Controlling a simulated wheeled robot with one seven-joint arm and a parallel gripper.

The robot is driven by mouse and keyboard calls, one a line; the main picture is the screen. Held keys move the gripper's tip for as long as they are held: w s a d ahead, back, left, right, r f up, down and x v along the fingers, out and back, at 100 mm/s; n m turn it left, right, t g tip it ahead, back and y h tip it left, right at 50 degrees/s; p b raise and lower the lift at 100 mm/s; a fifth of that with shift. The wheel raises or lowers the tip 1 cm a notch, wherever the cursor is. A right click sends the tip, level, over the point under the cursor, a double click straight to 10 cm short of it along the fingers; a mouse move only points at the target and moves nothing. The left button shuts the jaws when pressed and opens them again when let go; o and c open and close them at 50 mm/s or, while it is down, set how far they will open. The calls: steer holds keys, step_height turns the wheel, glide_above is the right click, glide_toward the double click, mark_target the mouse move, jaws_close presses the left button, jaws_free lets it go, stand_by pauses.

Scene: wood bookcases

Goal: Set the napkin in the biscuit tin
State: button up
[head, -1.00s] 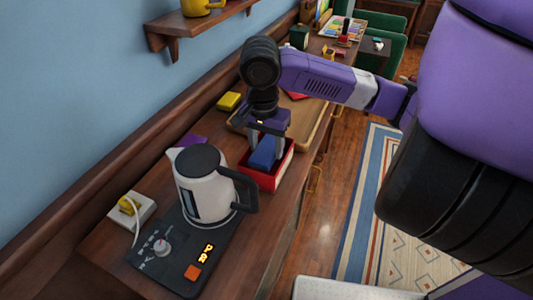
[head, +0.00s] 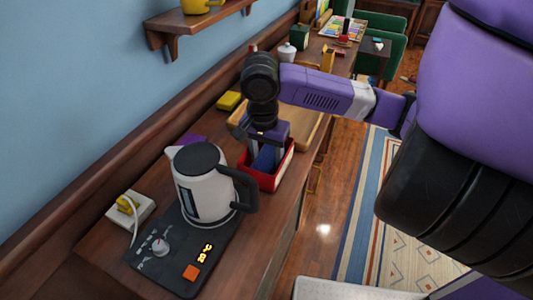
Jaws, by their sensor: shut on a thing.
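A red, open-topped biscuit tin (head: 273,181) stands on the wooden counter just behind and right of the kettle. My gripper (head: 265,156) points down into the tin and is shut on a folded blue napkin (head: 264,160). The napkin sits between the fingers, mostly below the tin's rim. The kettle and the tin's wall hide its lower part, so I cannot tell whether it touches the tin's floor.
A white kettle (head: 205,190) with a black handle stands on a dark hob (head: 180,255) close in front of the tin. A wooden tray (head: 306,128) lies behind the tin. A yellow block (head: 228,101) and a white jar (head: 287,52) are farther back.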

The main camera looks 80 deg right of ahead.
mark_target(265, 162)
steer(key=o, duration=1.2)
steer(key=r+p, duration=0.1)
steer(key=r, duration=0.3)
steer(key=a+r+p, duration=0.1)
steer(key=r, duration=0.3)
steer(key=r+p, duration=0.1)
steer(key=r, duration=0.4)
steer(key=shift+w+a+r, duration=0.1)
steer(key=shift+w+a, duration=0.1)
